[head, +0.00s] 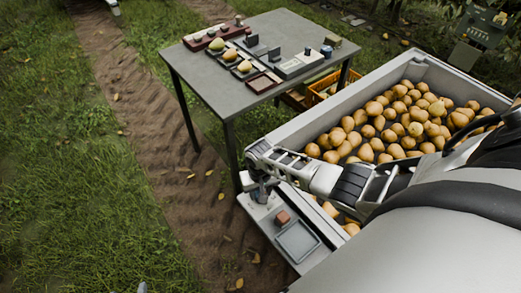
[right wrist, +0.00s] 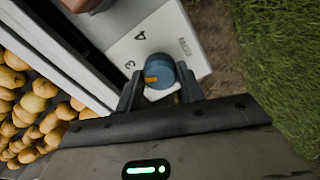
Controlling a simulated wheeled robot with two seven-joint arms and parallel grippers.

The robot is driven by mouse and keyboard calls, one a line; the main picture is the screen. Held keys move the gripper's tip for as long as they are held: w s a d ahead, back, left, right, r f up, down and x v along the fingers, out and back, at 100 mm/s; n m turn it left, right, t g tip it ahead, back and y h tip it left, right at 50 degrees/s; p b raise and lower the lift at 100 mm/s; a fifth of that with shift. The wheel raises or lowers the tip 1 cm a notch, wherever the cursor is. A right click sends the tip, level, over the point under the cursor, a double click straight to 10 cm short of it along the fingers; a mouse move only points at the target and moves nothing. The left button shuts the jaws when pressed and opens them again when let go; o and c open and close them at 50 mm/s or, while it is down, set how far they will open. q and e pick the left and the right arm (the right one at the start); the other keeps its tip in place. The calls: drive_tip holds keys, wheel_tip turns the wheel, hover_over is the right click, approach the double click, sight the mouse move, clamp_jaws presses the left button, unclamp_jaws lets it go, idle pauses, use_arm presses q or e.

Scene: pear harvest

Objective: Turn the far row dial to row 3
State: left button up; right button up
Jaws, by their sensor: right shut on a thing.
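The blue row dial (right wrist: 161,73) sits on a white panel (right wrist: 150,40) marked "ROW", with a 3 and a 4 printed beside it. Its orange pointer mark faces left in the right wrist view, on the side of the 3 and slightly below it. My right gripper (right wrist: 160,90) is shut on the dial, one finger on each side. In the head view my right gripper (head: 262,192) is at the end ledge of the pear bin, and it hides the dial there.
The bin (head: 436,66) full of pears (head: 385,130) stands right beside my right arm. A red-brown block (head: 283,217) and a grey tray (head: 297,240) are on the ledge. A grey table (head: 203,84) with trays and pears stands behind. Grass and a dirt track lie left.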

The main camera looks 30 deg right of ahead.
idle(0.3)
use_arm(q)
drive_tip(key=shift+s+a+f, duration=0.1)
drive_tip(key=shift+s, duration=0.05)
use_arm(e)
drive_tip(key=o, duration=1)
drive_tip(key=shift+r, duration=0.1)
drive_tip(key=shift+w+r, duration=0.1)
drive_tip(key=shift+r, duration=0.25)
wheel_tip(320, 180, up, 5)
drive_tip(key=p, duration=0.3)
drive_tip(key=shift+r, duration=0.1)
use_arm(q)
drive_tip(key=shift+a+r, duration=0.25)
drive_tip(key=shift+r, duration=0.55)
use_arm(e)
wheel_tip(320, 180, up, 10)
drive_tip(key=shift+f, duration=0.1)
use_arm(q)
drive_tip(key=shift+d, duration=0.1)
